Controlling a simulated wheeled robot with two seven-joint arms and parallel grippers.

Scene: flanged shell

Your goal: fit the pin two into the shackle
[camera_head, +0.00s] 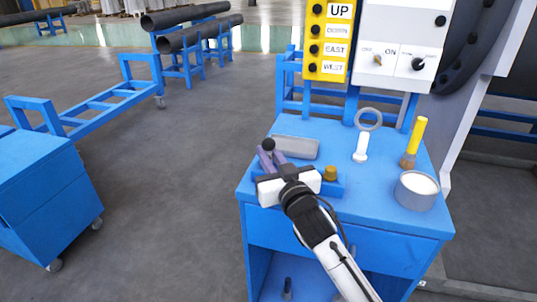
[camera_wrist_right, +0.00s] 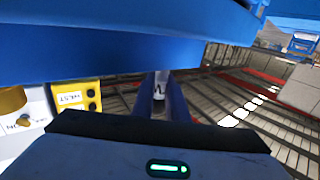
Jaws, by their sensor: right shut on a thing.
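My right gripper (camera_head: 272,156) is over the left part of the blue workbench, shut on a small pin-like piece. Its dark round end (camera_head: 268,144) shows at the fingertips in the head view. In the right wrist view a pale grey shaft (camera_wrist_right: 160,86) shows between the two fingers; I cannot tell from its marks whether it is pin two. A blue block (camera_head: 335,187) sits beside and partly behind the gripper, with a brass-coloured plug (camera_head: 330,173) standing on it. I cannot make out the shackle for certain. My left gripper is not in view.
On the workbench (camera_head: 385,217) are a grey tray (camera_head: 307,148), a ring-topped white bolt (camera_head: 361,147), a yellow-handled brush (camera_head: 416,134) and a round tin (camera_head: 416,201). A yellow button panel (camera_head: 329,40) and a white control box (camera_head: 400,40) stand behind. Open floor lies left.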

